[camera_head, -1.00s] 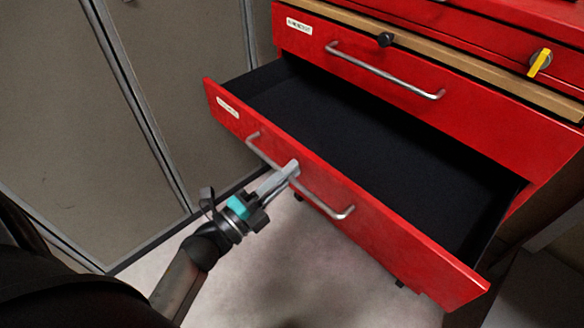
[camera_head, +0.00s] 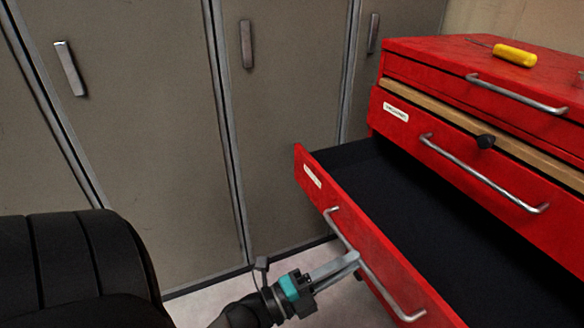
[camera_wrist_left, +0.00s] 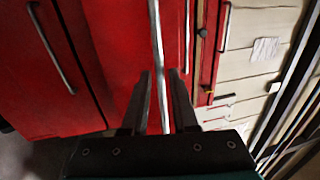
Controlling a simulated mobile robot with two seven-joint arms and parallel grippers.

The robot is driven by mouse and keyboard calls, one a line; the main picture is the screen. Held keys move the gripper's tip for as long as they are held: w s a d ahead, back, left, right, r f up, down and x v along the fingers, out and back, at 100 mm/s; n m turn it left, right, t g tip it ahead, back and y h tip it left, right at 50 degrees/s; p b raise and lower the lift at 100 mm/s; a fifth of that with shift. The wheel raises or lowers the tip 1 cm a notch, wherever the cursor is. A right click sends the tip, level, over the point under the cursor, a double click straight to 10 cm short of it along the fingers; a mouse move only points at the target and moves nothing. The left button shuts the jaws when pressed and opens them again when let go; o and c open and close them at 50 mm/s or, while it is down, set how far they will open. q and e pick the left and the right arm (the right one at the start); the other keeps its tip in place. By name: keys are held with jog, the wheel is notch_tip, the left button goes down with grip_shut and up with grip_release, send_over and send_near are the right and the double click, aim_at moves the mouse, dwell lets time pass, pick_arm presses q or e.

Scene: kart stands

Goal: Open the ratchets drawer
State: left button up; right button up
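A red drawer (camera_head: 360,220) in the lower part of a red tool cabinet is pulled far out, and its black inside looks empty. The label on its front is too small to read. Its silver bar handle (camera_head: 371,270) also shows in the left wrist view (camera_wrist_left: 157,45). My left gripper (camera_head: 352,262) is at this handle. In the left wrist view its two fingers (camera_wrist_left: 159,76) stand on either side of the bar, with a gap showing, so it looks open around the handle. My right gripper is not in view.
A yellow-handled tool (camera_head: 515,55) lies on the cabinet top. Grey lockers (camera_head: 150,130) stand at the left and behind. Some bare floor shows below the drawer.

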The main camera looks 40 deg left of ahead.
pick_arm(q)
jog(key=p+v, duration=0.1)
jog(key=v, duration=1.1)
jog(key=shift+s, duration=0.3)
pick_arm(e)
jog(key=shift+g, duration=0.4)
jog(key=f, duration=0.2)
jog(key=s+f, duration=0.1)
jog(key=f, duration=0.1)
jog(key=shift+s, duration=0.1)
pick_arm(q)
jog(key=shift+w+f, duration=0.1)
jog(key=shift+f, duration=0.05)
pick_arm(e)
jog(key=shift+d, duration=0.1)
